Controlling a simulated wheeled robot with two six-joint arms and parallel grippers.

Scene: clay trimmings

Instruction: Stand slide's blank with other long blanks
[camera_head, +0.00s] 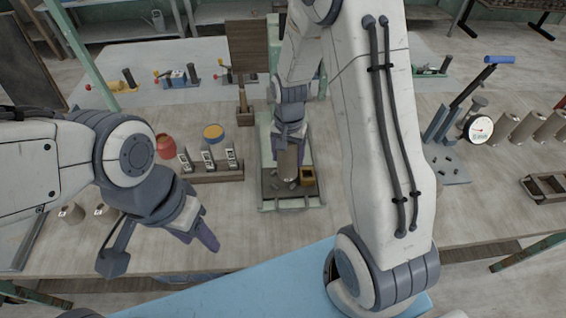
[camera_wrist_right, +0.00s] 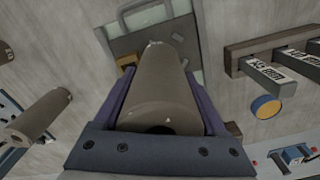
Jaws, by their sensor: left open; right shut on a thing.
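My right gripper (camera_head: 289,140) is shut on a grey-brown clay cylinder (camera_head: 288,160), held over a green-rimmed tray (camera_head: 263,195). In the right wrist view the cylinder (camera_wrist_right: 160,95) sits between purple fingers, its round end with a dark hole towards the camera. Several similar blanks (camera_head: 525,126) stand at the right of the table. More blanks (camera_head: 71,212) stand at the front left, partly behind my left arm. A wooden rack (camera_head: 215,174) holds upright labelled pieces, writing too small to read. My left gripper (camera_head: 197,232) is open and empty near the table's front edge.
A yellow box (camera_head: 308,176) and dark scraps lie in the tray. A dial gauge (camera_head: 479,129) and a metal plate with posts (camera_head: 445,165) are at right. My right arm hides the table's middle right.

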